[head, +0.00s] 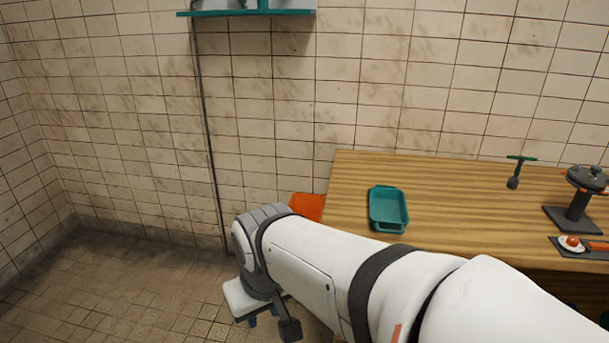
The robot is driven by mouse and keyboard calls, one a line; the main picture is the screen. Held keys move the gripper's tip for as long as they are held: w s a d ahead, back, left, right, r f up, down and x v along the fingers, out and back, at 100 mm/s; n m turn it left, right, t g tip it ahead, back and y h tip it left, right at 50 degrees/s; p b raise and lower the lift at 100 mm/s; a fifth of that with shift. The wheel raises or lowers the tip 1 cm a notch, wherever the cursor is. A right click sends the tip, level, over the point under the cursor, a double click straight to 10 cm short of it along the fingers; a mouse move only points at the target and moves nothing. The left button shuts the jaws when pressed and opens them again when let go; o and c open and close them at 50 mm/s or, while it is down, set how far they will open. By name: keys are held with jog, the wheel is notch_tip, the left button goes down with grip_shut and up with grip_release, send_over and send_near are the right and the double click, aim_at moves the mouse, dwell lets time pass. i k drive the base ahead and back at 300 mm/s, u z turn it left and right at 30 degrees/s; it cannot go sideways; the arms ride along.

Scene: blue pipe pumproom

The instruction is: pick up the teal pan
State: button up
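The teal pan (388,208) is a rectangular, shallow tray with raised walls. It sits upright on the left part of the wooden table and looks empty. My arm reaches in from the lower right, in front of the table's near edge. My gripper (270,322) hangs at the arm's far end, left of the table and over the floor, apart from the pan. Only small parts of it show, and its fingers are not clear enough to tell open from shut.
The wooden table (455,190) stands against a tiled wall. An orange-red object (308,205) is at its left edge. A green-handled tool (516,172), a dark stand (578,205) and a dark tray (585,250) are at right. A teal shelf (246,12) hangs above. Floor at left is clear.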

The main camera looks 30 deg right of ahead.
aim_at(388, 211)
jog(key=z, duration=0.7)
jog(key=i, duration=1.2)
jog(key=z, duration=0.75)
jog(key=k, duration=0.75)
jog(key=z, duration=0.1)
jog(key=i, duration=0.8)
jog(key=u, duration=0.1)
